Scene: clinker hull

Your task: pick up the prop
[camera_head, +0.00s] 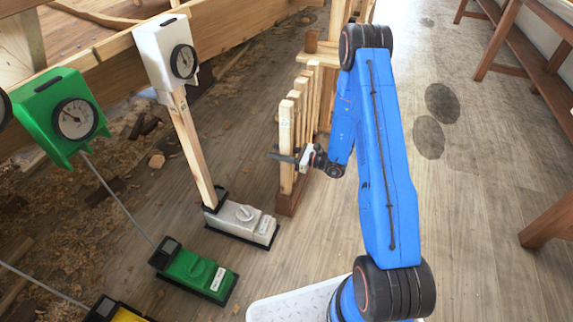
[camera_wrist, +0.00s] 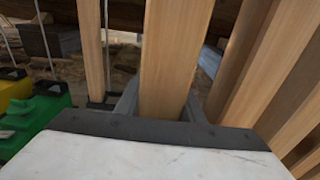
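Several wooden props stand upright in a rack (camera_head: 290,199) near the middle of the head view. The nearest prop (camera_head: 287,128) has my gripper (camera_head: 286,157) at its lower half. In the wrist view this prop (camera_wrist: 177,45) rises pale and straight between the two grey fingers of my gripper (camera_wrist: 163,100), one on each side. The fingers lie close to the wood. I cannot tell whether they press on it. The prop's foot is hidden in the wrist view by the gripper body.
Other props (camera_wrist: 258,60) stand close on the right. A white gauge unit (camera_head: 168,50) stands on a wooden post over a white base (camera_head: 240,222). A green gauge unit (camera_head: 60,115) and green base (camera_head: 195,272) are at left. The wooden hull (camera_head: 225,30) runs behind.

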